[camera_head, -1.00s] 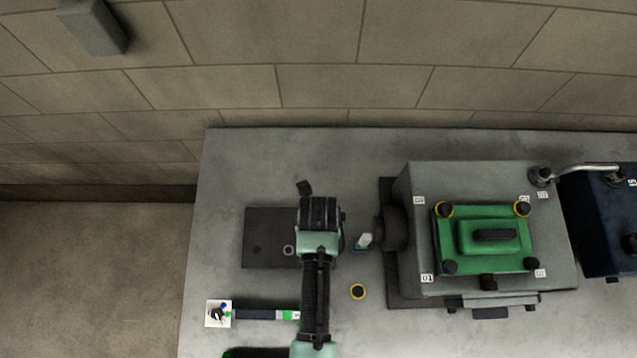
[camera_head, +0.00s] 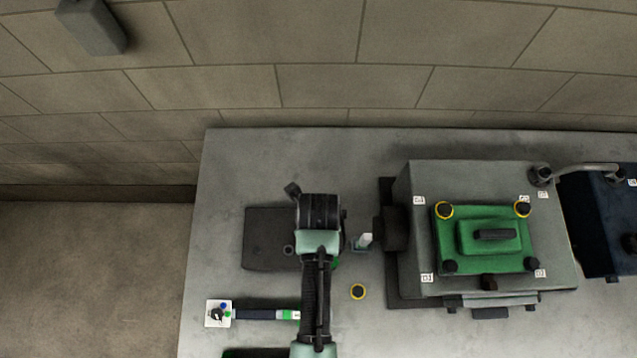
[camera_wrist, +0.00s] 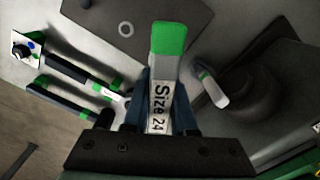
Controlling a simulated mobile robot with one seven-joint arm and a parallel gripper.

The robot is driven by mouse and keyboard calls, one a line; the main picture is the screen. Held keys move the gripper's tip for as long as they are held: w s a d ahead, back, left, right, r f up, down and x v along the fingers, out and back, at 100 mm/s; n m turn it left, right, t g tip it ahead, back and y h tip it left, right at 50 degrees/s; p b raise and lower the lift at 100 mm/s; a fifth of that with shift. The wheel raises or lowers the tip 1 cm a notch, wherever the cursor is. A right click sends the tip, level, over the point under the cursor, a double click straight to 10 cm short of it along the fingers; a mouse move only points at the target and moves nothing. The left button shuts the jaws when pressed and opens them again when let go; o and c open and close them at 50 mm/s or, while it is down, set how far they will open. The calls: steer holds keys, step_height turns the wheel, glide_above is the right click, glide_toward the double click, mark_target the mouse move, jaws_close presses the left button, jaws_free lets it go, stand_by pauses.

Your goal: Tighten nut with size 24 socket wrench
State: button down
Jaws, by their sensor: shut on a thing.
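In the wrist view my gripper (camera_wrist: 160,105) is shut on the size 24 socket wrench (camera_wrist: 168,42). In the head view my arm hides most of the wrench; a small green bit shows beside the wrist. The engine block (camera_head: 420,240) stands to the right with a green cover (camera_head: 510,257). I cannot tell which nut the task means.
A dark plate (camera_head: 262,238) lies behind my arm. A dark blue unit (camera_head: 600,225) stands at far right.

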steer(key=n, duration=1)
steer(key=shift+n, duration=0.4)
steer(key=n, duration=0.7)
steer(key=shift+s+n, duration=0.1)
steer(key=shift+n, duration=0.3)
steer(key=n, duration=0.3)
steer(key=shift+n, duration=0.4)
steer(key=n, duration=0.3)
steer(key=shift+n, duration=2.3)
